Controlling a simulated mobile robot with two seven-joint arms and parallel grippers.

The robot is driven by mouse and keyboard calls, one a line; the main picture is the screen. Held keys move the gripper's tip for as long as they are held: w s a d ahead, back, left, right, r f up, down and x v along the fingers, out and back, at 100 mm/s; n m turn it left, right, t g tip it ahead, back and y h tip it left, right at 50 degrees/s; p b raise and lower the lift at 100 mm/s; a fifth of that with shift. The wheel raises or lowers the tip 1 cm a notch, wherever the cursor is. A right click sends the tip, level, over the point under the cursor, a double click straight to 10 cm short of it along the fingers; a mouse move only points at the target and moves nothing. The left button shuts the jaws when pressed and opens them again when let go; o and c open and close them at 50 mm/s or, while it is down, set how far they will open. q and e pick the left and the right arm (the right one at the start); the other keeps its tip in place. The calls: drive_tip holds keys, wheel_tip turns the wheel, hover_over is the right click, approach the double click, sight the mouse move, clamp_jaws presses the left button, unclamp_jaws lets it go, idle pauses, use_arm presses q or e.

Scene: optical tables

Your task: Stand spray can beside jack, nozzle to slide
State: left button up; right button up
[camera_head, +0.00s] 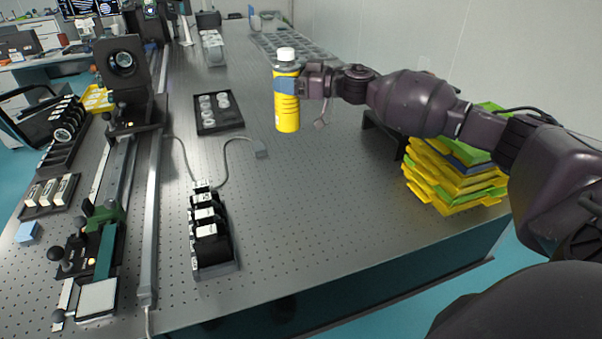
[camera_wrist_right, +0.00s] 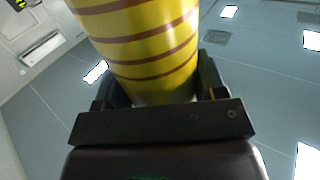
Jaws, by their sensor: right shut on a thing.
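The spray can (camera_head: 286,110) is yellow with a blue band and a white top, and it is upright in the head view. My right gripper (camera_head: 290,86) is shut on it around its upper middle, coming from the right. The can also fills the upper middle of the right wrist view (camera_wrist_right: 145,45), between the fingers. I cannot tell whether its base touches the table. Which way the nozzle points is too small to tell. A slide and a jack cannot be made out with certainty; a long rail (camera_head: 152,190) with mounts runs along the left. My left gripper is not in view.
A black tray with round pieces (camera_head: 218,127) lies left of the can. A black rack of modules (camera_head: 215,262) with a cable stands nearer. Stacked yellow and green trays (camera_head: 437,195) sit under my right arm. The table (camera_head: 310,220) is bare in the front middle.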

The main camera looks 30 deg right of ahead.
wheel_tip(320, 180, down, 20)
drive_tip(key=b, duration=0.4)
drive_tip(key=shift+r, duration=0.2)
drive_tip(key=shift+f, duration=0.1)
drive_tip(key=o, duration=1.1)
